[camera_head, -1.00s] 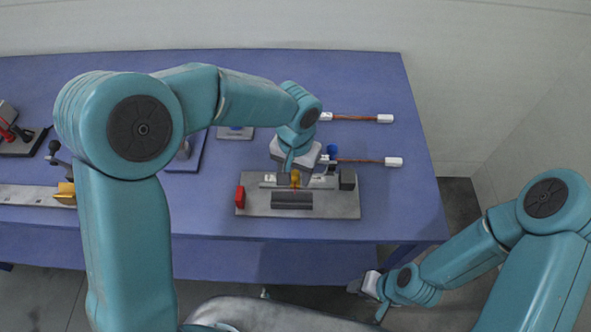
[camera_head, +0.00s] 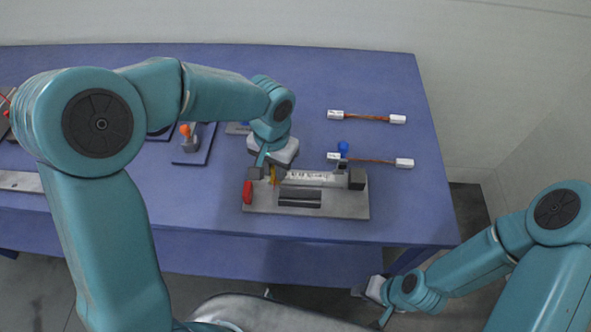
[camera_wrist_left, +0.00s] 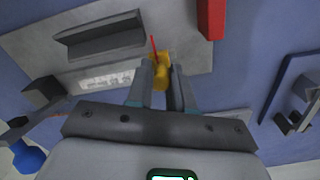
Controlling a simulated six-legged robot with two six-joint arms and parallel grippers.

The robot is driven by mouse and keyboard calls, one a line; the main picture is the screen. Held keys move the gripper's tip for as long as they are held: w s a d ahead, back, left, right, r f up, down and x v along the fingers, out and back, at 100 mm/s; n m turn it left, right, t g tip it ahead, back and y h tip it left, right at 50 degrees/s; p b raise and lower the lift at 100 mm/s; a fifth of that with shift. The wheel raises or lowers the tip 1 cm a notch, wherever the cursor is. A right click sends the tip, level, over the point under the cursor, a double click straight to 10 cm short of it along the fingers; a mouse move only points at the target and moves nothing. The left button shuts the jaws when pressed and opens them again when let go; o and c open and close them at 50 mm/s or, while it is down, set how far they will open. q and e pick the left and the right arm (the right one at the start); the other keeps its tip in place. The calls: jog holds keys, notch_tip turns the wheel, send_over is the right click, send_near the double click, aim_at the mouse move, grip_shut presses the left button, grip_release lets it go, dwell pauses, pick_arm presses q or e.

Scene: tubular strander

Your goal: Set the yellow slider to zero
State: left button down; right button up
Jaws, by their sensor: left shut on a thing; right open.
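The yellow slider (camera_head: 275,176) is on a grey slider plate (camera_head: 330,209), toward the plate's left end, near the red block (camera_head: 248,191). My left gripper (camera_head: 268,170) is over the plate from behind. In the left wrist view the left gripper (camera_wrist_left: 161,92) is shut on the yellow slider (camera_wrist_left: 161,72), with a thin red pointer in front of it. A pale printed scale (camera_head: 310,177) runs to the right of the slider. Its marks are too small to read. My right gripper (camera_head: 372,301) is open and empty, low in front of the table.
Two cables with white ends (camera_head: 372,117) lie behind and right of the plate, with a blue knob (camera_head: 343,148) near the closer one. A panel with an orange-topped knob (camera_head: 186,131) stands to the left. A dark block (camera_head: 357,179) sits at the plate's right end.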

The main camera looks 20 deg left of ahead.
aim_at(272, 168)
pick_arm(q)
jog(key=shift+a, duration=0.2)
jog(key=c, duration=1.2)
grip_release()
jog(key=shift+a, duration=0.1)
jog(key=shift+o, duration=1)
jog(key=shift+s+a, duration=0.1)
jog(key=shift+r, duration=0.1)
jog(key=shift+d+r, duration=0.2)
jog(key=shift+r, duration=0.05)
notch_tip(272, 168, up, 16)
jog(key=shift+a+f, duration=0.15)
